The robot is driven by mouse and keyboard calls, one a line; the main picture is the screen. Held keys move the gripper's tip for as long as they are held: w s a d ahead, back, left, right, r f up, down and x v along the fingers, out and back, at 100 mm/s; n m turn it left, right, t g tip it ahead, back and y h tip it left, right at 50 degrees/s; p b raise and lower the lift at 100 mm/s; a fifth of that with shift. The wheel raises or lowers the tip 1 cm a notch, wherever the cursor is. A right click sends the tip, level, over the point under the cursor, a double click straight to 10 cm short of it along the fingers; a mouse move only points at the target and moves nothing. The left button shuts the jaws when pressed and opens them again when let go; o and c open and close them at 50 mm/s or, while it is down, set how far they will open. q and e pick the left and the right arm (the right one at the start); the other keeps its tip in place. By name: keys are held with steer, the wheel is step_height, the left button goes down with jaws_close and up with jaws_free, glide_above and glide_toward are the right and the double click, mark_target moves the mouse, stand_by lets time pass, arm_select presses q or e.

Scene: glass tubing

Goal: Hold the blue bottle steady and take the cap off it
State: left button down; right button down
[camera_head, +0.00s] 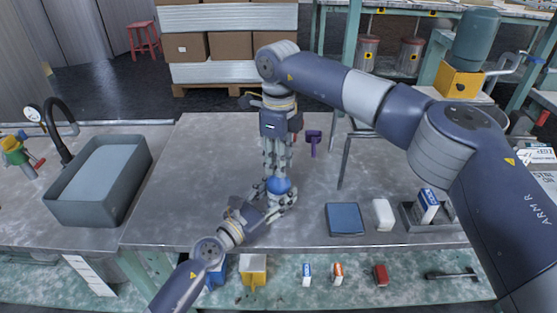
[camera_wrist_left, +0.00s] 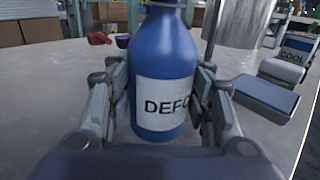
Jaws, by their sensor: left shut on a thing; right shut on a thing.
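The blue bottle (camera_head: 279,187) stands upright on the grey table, and only its blue shoulder shows clearly in the head view. In the left wrist view the bottle (camera_wrist_left: 165,65) has a white label with dark letters, and its top is cut off by the frame. My left gripper (camera_head: 280,202) is shut around the bottle's body, one finger on each side. My right gripper (camera_head: 277,172) points straight down over the bottle and is shut at its top. The cap is hidden by the right gripper's fingers.
A flat blue box (camera_head: 344,219), a white item (camera_head: 383,214) and a small tray (camera_head: 409,217) lie right of the bottle. A purple item (camera_head: 313,137) is behind it. A grey sink (camera_head: 70,207) is at the left. The table between sink and bottle is clear.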

steer(key=n, duration=0.3)
steer(key=shift+n, duration=0.3)
steer(key=n, duration=0.5)
steer(key=shift+r, duration=0.2)
steer(key=shift+r, duration=0.95)
steer(key=shift+r, duration=2)
arm_select(q)
steer(key=c, duration=0.7)
jaws_free()
